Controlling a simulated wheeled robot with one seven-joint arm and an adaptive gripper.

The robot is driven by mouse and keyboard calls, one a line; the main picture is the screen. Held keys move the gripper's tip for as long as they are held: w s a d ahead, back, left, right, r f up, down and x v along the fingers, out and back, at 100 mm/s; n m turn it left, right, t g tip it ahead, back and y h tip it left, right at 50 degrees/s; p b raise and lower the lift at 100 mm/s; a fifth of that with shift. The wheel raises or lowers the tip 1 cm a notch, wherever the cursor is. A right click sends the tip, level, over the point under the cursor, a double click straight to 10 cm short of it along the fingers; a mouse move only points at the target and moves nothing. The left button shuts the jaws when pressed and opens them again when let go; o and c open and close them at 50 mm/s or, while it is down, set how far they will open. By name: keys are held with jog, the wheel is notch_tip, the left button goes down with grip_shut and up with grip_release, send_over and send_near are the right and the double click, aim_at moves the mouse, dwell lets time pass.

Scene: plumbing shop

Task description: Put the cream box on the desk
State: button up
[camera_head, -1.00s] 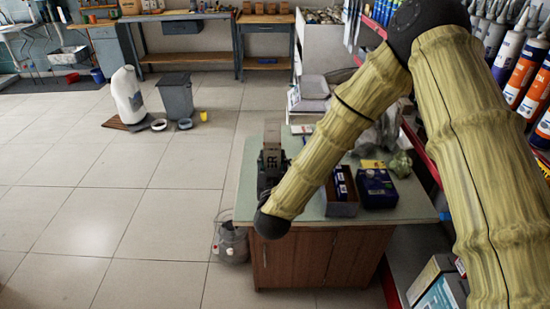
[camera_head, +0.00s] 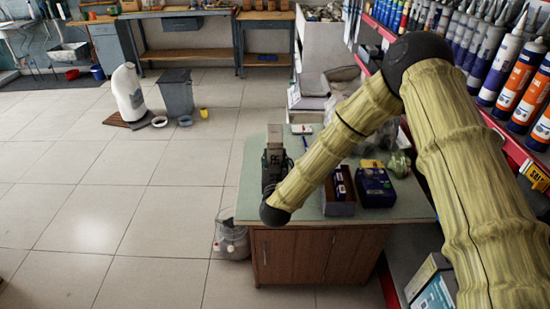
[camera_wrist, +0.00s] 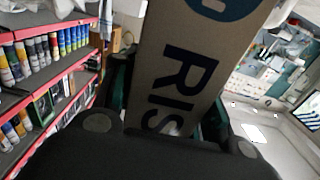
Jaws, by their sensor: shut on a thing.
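The cream box (camera_head: 276,134), greyish-beige in this light with dark letters, is in my gripper (camera_head: 273,168). In the wrist view the box (camera_wrist: 183,60) stands between the fingers, large and close, with dark letters and part of a round blue mark. My gripper is shut on it. The desk (camera_head: 385,213) has a pale green top and brown wooden doors. In the head view the gripper and box appear over the left part of the desk top. I cannot tell whether the box touches it. My arm hides part of the desk.
An open carton (camera_head: 339,207) and a dark blue box (camera_head: 375,187) stand on the desk's right side. Shelves of tubes (camera_head: 500,65) line the right. Open floor lies to the left.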

jog(key=shift+f, duration=0.15)
jog(key=o, duration=1.2)
jog(key=shift+c, duration=0.2)
jog(key=s+b, duration=0.2)
jog(key=s, duration=1)
